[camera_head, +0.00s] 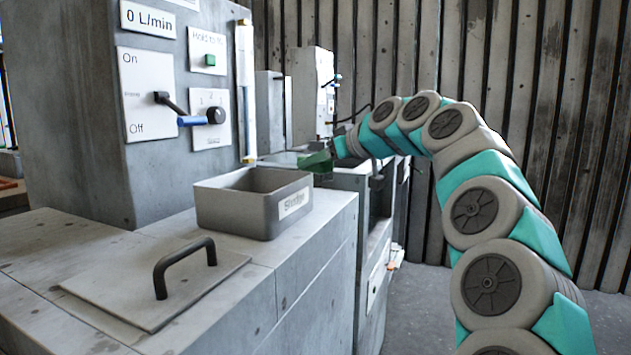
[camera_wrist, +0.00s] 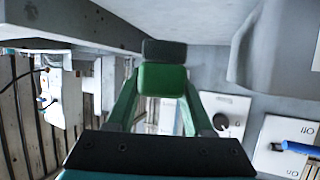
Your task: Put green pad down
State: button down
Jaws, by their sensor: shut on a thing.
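A green pad (camera_wrist: 163,80) is between the fingertips of my gripper (camera_wrist: 160,95) in the wrist view. A dark grey block (camera_wrist: 163,50) shows just beyond it; I cannot tell if it is part of the pad. In the head view the green pad (camera_head: 318,161) shows at the arm's end, behind and to the right of the grey sludge bin (camera_head: 225,208). My gripper is shut on the pad. Part of the fingertips and the pad's far side are hidden. I cannot tell whether the pad touches a surface.
The open bin stands on a concrete ledge (camera_head: 310,262). A flat lid with a black handle (camera_head: 185,268) lies in front of it. A control panel with a blue-tipped lever (camera_head: 190,121) and a dark knob (camera_head: 215,115) rises behind. A corrugated wall stands at the back.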

aim_at(317, 177)
jog(key=shift+f, duration=1.9)
jog(key=shift+f, duration=0.15)
jog(key=shift+c, duration=1.4)
grip_release()
jog(key=shift+s+r, duration=0.1)
jog(key=shift+r, duration=0.1)
jog(key=v, duration=1.2)
jog(key=shift+b, duration=0.45)
jog(key=shift+a, duration=0.1)
